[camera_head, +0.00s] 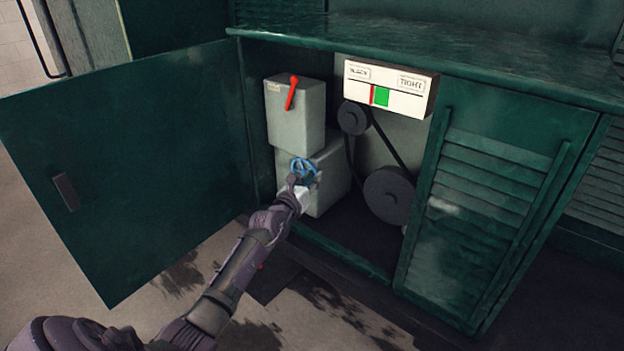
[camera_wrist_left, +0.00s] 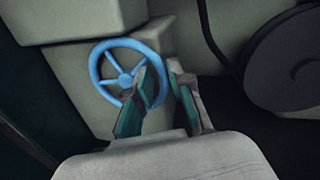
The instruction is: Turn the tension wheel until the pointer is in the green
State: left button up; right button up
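The blue spoked tension wheel (camera_head: 303,168) is on the lower grey box inside the open cabinet. It also shows in the left wrist view (camera_wrist_left: 124,76). My left gripper (camera_head: 300,180) is at the wheel. In the wrist view its fingers (camera_wrist_left: 162,72) are at the wheel's right rim, the left finger covering part of it. A narrow gap shows between the tips; I cannot tell whether they clamp the rim. The white gauge (camera_head: 408,105) has a slack label left and TIGHT right. Its red pointer (camera_head: 372,95) stands at the left edge of the green block (camera_head: 382,97). My right gripper is out of view.
A grey box (camera_head: 295,115) with a red lever (camera_head: 291,92) sits above the wheel. A belt links a small pulley (camera_head: 353,118) and a large pulley (camera_head: 389,194) at right. The open green door (camera_head: 130,160) stands left; a louvred panel (camera_head: 480,210) closes the right side.

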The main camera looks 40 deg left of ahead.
pick_arm(q)
grip_shut()
jog(key=shift+f+m+t+b, duration=0.2)
jog(key=shift+f+m+b, duration=0.2)
jog(key=shift+m+b, duration=0.6)
jog(key=shift+f+m+t+b, duration=0.2)
jog(key=shift+f+m+b, duration=0.25)
jog(key=shift+m+b, duration=0.55)
jog(key=shift+f+m+t+b, duration=0.2)
jog(key=shift+f+m+b, duration=0.2)
jog(key=shift+m+b, duration=0.6)
jog(key=shift+h, duration=0.3)
